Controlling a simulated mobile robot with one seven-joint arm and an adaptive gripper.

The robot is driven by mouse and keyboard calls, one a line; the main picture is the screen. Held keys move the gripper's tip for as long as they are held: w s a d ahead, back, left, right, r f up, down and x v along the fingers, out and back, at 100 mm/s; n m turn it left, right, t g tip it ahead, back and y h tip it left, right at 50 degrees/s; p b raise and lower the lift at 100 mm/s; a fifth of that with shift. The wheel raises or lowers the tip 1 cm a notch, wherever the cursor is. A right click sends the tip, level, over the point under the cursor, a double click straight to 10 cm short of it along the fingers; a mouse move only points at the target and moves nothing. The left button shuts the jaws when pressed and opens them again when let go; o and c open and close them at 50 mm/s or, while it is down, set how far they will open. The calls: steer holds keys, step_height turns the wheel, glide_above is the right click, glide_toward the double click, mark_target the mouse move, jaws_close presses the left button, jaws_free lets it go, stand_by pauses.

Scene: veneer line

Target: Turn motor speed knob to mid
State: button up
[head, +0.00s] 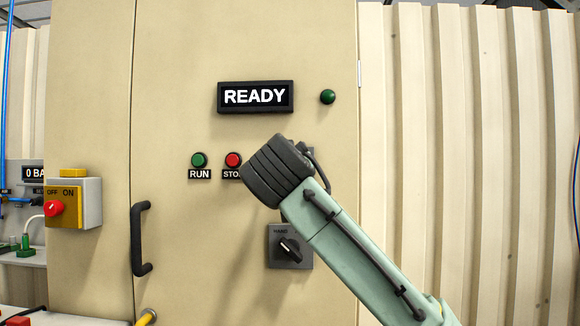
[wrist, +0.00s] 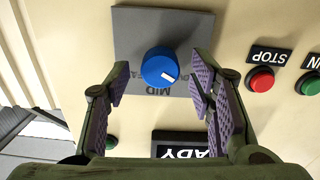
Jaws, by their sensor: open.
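The blue motor speed knob (wrist: 160,66) sits on a grey plate (wrist: 190,22) in the wrist view, which is upside down. Its white pointer mark faces the lower right of the picture, to the right of the MID label (wrist: 157,91) below it. In the head view my arm hides the knob and the fingers.
The cabinet has a READY display (head: 256,97), a green lamp (head: 328,97), RUN (head: 199,160) and STOP (head: 233,159) buttons, a black selector switch (head: 290,248) marked HAND below my arm, and a door handle (head: 140,239). An OFF/ON box (head: 90,203) juts out at left.

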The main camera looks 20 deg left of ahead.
steer(key=c, duration=1.2)
steer(key=shift+o, duration=0.2)
steer(key=shift+f, duration=0.1)
steer(key=shift+d+m+b, duration=0.1)
steer(key=shift+m+b, duration=1.25)
steer(key=shift+m, duration=4.55)
